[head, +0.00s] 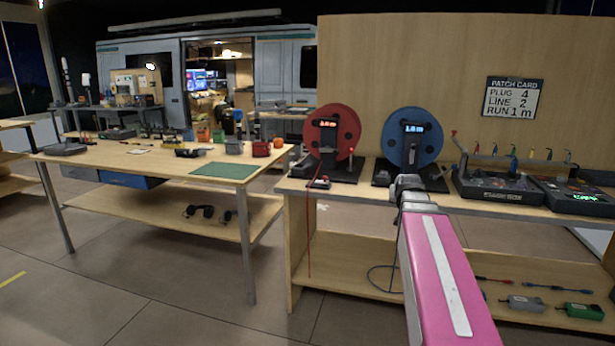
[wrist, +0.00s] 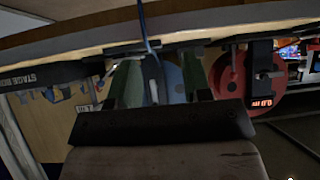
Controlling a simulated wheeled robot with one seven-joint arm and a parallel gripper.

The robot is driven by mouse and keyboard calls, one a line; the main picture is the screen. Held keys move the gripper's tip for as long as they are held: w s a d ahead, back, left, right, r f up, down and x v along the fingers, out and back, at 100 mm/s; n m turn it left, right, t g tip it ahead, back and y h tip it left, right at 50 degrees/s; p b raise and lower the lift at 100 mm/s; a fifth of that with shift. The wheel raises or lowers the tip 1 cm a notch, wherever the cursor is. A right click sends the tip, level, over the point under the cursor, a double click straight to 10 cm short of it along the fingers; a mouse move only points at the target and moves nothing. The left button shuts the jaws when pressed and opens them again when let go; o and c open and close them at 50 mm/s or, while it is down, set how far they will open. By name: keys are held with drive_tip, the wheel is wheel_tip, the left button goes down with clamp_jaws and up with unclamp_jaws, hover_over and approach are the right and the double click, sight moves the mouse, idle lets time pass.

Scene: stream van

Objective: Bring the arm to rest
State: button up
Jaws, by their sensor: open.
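My arm, with a pink and white link (head: 440,275), reaches forward from the lower right of the head view to the bench edge. My gripper (head: 409,184) is at its far end, in front of the blue cable reel (head: 428,127), and its fingers are hard to make out there. In the wrist view, which looks upside down, my gripper (wrist: 155,62) has its two fingers apart. The blue reel (wrist: 172,82) shows behind the fingers.
A red cable reel (head: 333,130) stands left of the blue one on the bench (head: 300,190). A stage box (head: 495,188) stands to the right. A lower shelf (head: 345,265) holds small boxes and leads. A work table (head: 120,160) stands left, with open floor (head: 170,290) in front.

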drive_tip(key=s+a+f+n+g+y, duration=0.1)
drive_tip(key=s+a+f+g, duration=0.4)
drive_tip(key=s+f, duration=0.5)
drive_tip(key=s+a+f+n+g+y, duration=0.1)
drive_tip(key=s+a+f+g, duration=0.4)
drive_tip(key=s+a+f, duration=0.5)
wheel_tip(320, 180, down, 8)
drive_tip(key=shift+s+r, duration=0.1)
drive_tip(key=shift+s, duration=0.4)
drive_tip(key=shift+c, duration=0.3)
